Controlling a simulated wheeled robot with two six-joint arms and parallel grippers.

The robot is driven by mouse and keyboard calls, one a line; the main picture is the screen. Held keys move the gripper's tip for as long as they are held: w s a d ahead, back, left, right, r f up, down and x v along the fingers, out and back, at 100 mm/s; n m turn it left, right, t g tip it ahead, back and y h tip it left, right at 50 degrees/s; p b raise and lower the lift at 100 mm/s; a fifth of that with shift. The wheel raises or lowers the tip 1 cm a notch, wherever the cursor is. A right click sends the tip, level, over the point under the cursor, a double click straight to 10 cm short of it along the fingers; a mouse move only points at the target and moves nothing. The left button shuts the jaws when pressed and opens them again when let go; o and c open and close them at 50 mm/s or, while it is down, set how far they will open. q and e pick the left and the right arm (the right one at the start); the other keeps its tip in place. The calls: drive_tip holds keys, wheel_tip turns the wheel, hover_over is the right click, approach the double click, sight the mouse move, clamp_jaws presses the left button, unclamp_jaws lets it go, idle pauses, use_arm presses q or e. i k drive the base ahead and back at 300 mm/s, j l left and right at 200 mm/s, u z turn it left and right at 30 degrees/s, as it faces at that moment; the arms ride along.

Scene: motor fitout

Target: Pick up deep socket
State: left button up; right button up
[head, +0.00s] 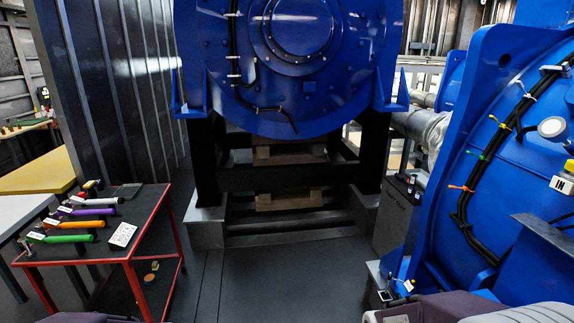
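I cannot make out a deep socket for certain in the head view. Small tags lie by the tools. Small items, too small to name, sit at the cart's far left corner. Neither of my grippers shows; only parts that look like my arms are at the bottom edge.
A large blue motor (300,90) stands on a black frame (280,180) ahead. Another blue machine (490,170) with cables fills the right side. A white card (122,235) lies on the cart. A white table (20,212) is at far left. The dark floor (260,280) between is clear.

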sight(414, 177)
drive_tip(key=i+j, duration=0.1)
drive_tip(key=i, duration=1)
drive_tip(key=i+j, duration=0.1)
drive_tip(key=i, duration=1)
drive_tip(key=i+z, duration=0.65)
drive_tip(key=z, duration=0.15)
drive_tip(key=i+j+z, duration=0.1)
drive_tip(key=i+z, duration=0.3)
drive_tip(key=i+j+z, duration=0.15)
drive_tip(key=z, duration=0.3)
drive_tip(key=i+j+z, duration=0.25)
drive_tip(key=j+z, duration=0.15)
drive_tip(key=i+j+z, duration=0.6)
drive_tip(key=j+z, duration=0.25)
